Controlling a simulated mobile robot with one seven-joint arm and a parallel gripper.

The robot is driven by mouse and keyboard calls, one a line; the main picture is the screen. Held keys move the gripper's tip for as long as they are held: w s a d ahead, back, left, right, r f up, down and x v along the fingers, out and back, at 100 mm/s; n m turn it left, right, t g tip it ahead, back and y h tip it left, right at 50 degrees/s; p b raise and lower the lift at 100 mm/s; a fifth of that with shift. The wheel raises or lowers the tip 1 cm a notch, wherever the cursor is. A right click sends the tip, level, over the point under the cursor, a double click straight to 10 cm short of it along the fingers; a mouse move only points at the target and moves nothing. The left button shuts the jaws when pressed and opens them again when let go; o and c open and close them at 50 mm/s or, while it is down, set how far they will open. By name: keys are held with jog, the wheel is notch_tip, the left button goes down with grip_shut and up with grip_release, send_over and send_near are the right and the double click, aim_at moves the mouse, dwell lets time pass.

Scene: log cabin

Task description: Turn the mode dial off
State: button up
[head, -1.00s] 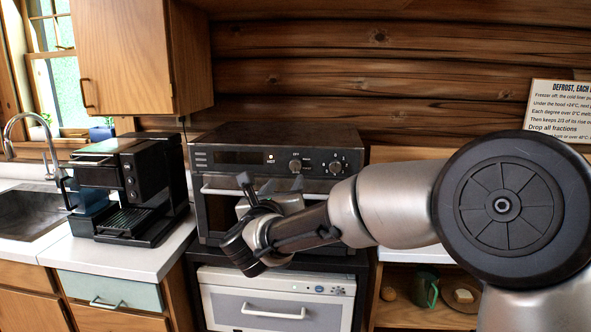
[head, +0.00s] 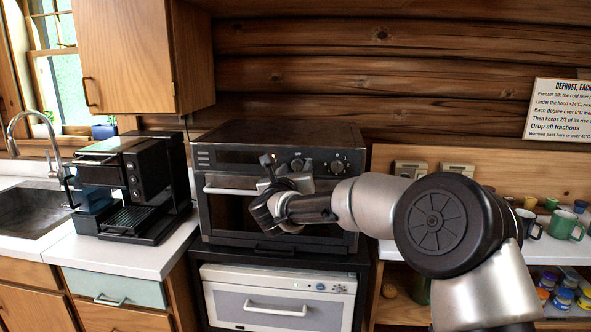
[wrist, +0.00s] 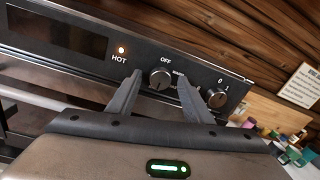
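The toaster oven (head: 225,215) stands on the counter with a row of controls along its top front. The mode dial (wrist: 160,79) is a dark round knob with OFF printed above it; it also shows in the head view (head: 297,164). Its exact pointer setting is hard to make out. My gripper (wrist: 159,82) is open, its two fingers on either side of the mode dial in the wrist view. I cannot tell whether they touch it. In the head view my gripper (head: 284,172) is in front of the panel, partly covering it.
A second knob (wrist: 217,98), marked 0 and 1, sits close to the right finger. An orange HOT light (wrist: 121,50) is lit.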

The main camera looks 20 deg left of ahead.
jog(key=c, duration=1)
